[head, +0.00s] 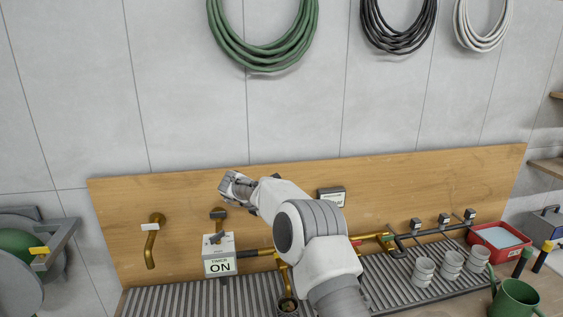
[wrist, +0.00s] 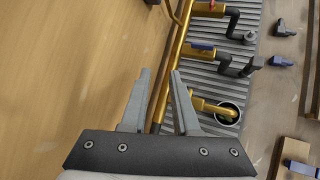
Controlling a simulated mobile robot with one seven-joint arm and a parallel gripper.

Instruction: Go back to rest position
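My arm reaches up from the bottom of the head view, and my gripper (head: 234,188) is at its end, in front of the wooden backboard (head: 420,185). It is above the white box labelled "TIMER ON" (head: 219,262). In the wrist view my gripper (wrist: 159,73) shows two grey fingers with a clear gap between the tips and nothing held. The wooden board fills the left of that view, and a brass pipe (wrist: 178,50) runs past the fingertips. The arm hides part of the board and pipework in the head view.
A brass tap (head: 151,245) is left of the timer box. Grey cups (head: 451,264) stand on the slatted drain (head: 385,275), near a red tray (head: 518,247) and a green watering can (head: 515,299). A coiled green hose (head: 265,52) hangs above. The wall between is clear.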

